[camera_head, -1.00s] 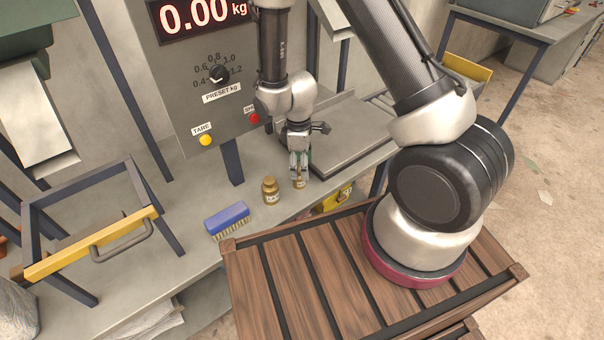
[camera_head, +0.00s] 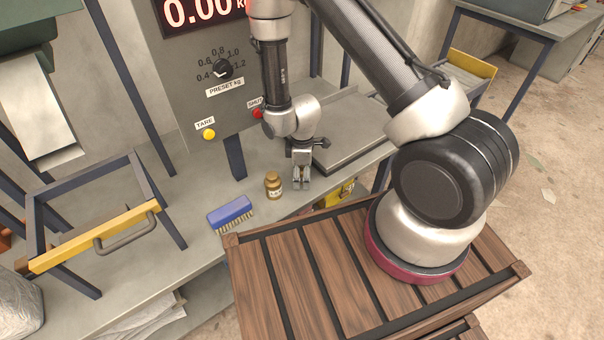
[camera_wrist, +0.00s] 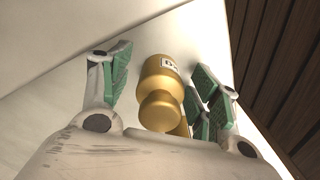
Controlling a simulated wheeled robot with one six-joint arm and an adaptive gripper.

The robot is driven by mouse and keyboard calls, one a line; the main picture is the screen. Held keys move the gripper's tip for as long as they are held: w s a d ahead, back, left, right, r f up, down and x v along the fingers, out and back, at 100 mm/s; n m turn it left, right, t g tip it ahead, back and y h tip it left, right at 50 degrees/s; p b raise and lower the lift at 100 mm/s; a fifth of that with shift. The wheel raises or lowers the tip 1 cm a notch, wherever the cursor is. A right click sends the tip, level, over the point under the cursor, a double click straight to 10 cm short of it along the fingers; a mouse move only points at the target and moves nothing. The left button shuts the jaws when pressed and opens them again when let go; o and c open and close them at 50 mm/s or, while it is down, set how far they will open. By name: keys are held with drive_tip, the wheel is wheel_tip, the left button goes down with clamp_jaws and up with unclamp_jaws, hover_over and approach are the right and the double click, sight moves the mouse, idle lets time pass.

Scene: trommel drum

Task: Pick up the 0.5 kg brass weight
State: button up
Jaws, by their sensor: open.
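A brass weight (camera_wrist: 163,82) with a round knob and a small pale label stands between the two green-padded fingers of my gripper (camera_wrist: 166,78) in the wrist view. The fingers are open, one on each side of it. The label is too cut off to read. In the head view my gripper (camera_head: 302,184) points down at the bench, and its fingers hide most of that weight. Another brass weight (camera_head: 273,187) stands upright on the bench just left of my gripper. A bit of brass (camera_wrist: 184,128) shows beside the right finger in the wrist view.
A blue brush (camera_head: 230,213) lies on the bench left of the weights. A grey scale panel (camera_head: 205,105) reading 0.00 stands behind, with a yellow button (camera_head: 209,134) and a red one. A yellow-barred frame (camera_head: 95,240) stands at left. A flat grey plate (camera_head: 350,135) lies at right.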

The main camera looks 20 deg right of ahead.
clamp_jaws()
drive_tip(key=shift+r, duration=0.1)
